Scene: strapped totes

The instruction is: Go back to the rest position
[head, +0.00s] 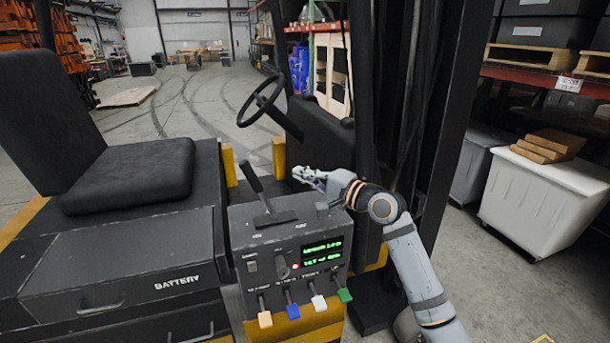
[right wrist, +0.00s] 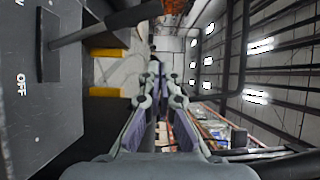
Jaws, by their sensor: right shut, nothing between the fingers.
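My right gripper (head: 306,176) is just above and behind the far right of a grey control box (head: 290,262) on a forklift. Its fingers are closed and hold nothing; they also show closed in the right wrist view (right wrist: 154,72). The box carries a black lever (head: 258,187) on its top, to the left of my gripper, and the gripper is apart from it. In the right wrist view the lever (right wrist: 105,24) crosses the upper left. My left gripper is not in view.
The box front has a lit green display (head: 322,252) and several coloured small levers. A black seat (head: 130,172) and battery cover (head: 120,262) stand left. A steering wheel (head: 261,101) and dark mast (head: 400,90) are beyond. A white bin (head: 535,205) stands right on open floor.

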